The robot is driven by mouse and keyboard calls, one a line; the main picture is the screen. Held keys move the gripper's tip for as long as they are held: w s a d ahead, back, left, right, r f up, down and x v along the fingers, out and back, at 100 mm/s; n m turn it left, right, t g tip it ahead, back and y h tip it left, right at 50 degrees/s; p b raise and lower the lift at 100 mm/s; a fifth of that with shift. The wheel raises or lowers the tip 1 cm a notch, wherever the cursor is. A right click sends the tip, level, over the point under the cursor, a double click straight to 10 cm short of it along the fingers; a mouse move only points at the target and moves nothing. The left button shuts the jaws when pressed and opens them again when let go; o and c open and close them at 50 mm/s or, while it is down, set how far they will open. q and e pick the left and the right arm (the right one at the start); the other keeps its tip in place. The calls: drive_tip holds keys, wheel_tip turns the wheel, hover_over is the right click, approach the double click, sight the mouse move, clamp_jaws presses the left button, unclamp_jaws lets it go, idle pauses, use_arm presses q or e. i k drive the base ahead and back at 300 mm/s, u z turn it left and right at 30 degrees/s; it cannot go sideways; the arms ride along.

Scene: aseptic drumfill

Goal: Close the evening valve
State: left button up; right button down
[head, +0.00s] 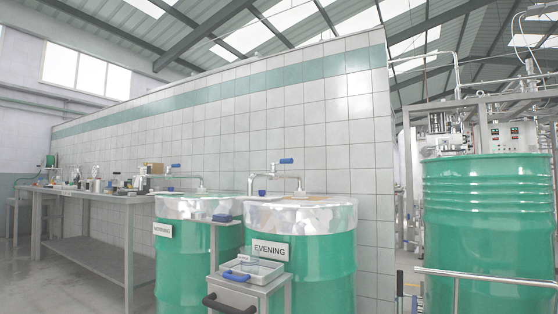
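The evening valve (286,161) is a blue lever on a silver tap above the green drum labelled EVENING (322,270). The lever lies roughly level, pointing right; I cannot tell from this whether the valve is open or shut. The drum's top is covered with clear crumpled film (330,215). No stream of liquid can be made out at the spout. Neither of my grippers is in view.
A similar blue-levered tap (175,166) stands over the MORNING drum (180,270) at left. A small metal cart (275,290) with a clear tray blocks the front of the evening drum. A bench (90,194) lines the tiled wall; another green drum (485,225) stands right behind a rail.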

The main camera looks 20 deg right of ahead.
sight(291, 160)
drive_tip(key=u, duration=0.45)
drive_tip(key=i, duration=0.85)
